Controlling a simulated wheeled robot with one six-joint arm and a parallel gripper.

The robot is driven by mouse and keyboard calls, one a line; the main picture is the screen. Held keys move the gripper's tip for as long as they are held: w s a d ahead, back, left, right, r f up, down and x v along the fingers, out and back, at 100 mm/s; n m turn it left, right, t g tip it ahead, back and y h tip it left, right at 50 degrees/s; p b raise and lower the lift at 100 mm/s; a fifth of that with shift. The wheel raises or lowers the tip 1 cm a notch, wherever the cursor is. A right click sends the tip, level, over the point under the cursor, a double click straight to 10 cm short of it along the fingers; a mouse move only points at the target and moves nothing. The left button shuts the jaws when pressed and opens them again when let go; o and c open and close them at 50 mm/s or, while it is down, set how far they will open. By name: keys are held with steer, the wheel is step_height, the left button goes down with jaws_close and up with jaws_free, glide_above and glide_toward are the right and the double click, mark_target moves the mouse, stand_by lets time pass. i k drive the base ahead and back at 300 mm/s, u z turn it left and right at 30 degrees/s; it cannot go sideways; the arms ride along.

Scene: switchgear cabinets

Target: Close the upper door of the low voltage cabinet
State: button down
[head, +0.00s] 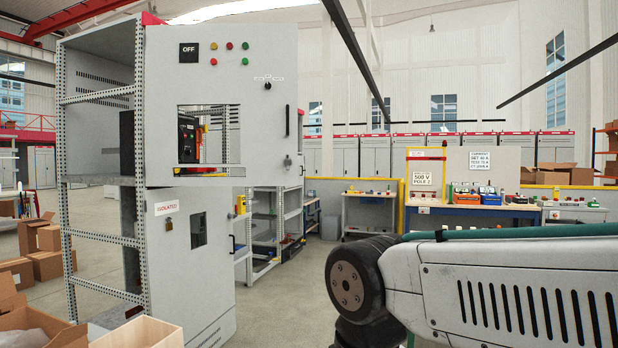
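The low voltage cabinet (99,238) stands at the left, its perforated metal frame open toward me. Its upper door (258,117) is grey and stands swung open, with an OFF sign, several coloured lamps, a black handle and a rectangular window. Through the window a black device shows. The lower door (182,256) is also swung open and carries an ISOLATED label and a padlock. My arm reaches in from the right edge, well apart from the upper door. My gripper is not in view.
Cardboard boxes (47,236) and an open wooden box (137,332) lie at the lower left near the cabinet. Workbenches (470,211) with equipment stand at the back right. Grey floor (285,303) between the cabinet and my arm is clear.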

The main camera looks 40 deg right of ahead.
mark_target(232, 64)
steer(key=z, duration=0.7)
steer(key=i, duration=0.55)
steer(key=z, duration=1.2)
steer(key=i, duration=1.6)
steer(key=u, duration=1.05)
steer(key=i, duration=0.7)
steer(key=u, duration=0.85)
